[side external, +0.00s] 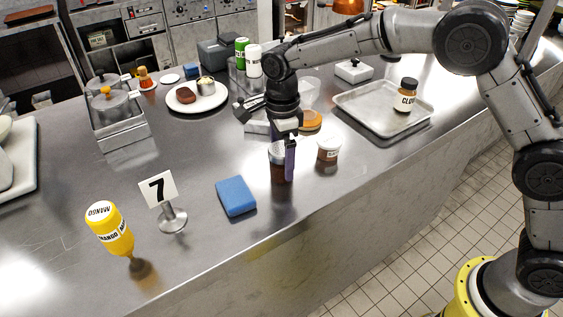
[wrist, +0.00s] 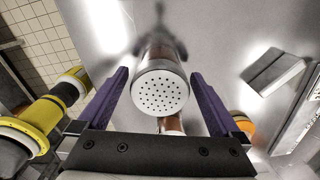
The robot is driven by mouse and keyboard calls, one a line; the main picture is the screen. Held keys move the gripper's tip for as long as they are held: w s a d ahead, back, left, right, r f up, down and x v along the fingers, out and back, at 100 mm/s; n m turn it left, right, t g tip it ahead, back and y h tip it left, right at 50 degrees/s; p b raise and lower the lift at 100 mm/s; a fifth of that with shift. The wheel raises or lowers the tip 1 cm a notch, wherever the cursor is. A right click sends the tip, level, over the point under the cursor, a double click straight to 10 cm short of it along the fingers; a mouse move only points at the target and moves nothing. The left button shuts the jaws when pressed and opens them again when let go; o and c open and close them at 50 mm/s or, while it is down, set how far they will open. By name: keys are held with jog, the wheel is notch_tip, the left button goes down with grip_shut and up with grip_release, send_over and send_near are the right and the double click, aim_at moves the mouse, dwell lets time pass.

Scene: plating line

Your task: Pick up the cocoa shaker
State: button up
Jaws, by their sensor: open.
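The cocoa shaker (side external: 278,172) stands upright on the steel counter, with a brown body partly hidden by my gripper in the side view. In the wrist view its round, perforated white lid (wrist: 160,92) faces the camera. My gripper (wrist: 160,75) is open, with one purple finger on each side of the shaker and a visible gap on both sides. In the side view my gripper (side external: 284,165) points down at the shaker, one purple finger in front of it.
A small white-lidded jar (side external: 328,149) stands close to the right of the shaker. A blue sponge (side external: 236,196), a number 7 sign (side external: 159,188) and a mango bottle (side external: 110,230) are to the left. A metal tray (side external: 362,116) holds a clove jar (side external: 406,95).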

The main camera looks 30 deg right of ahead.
jog(key=shift+f, duration=0.2)
jog(key=c, duration=1.5)
jog(key=shift+r, duration=0.15)
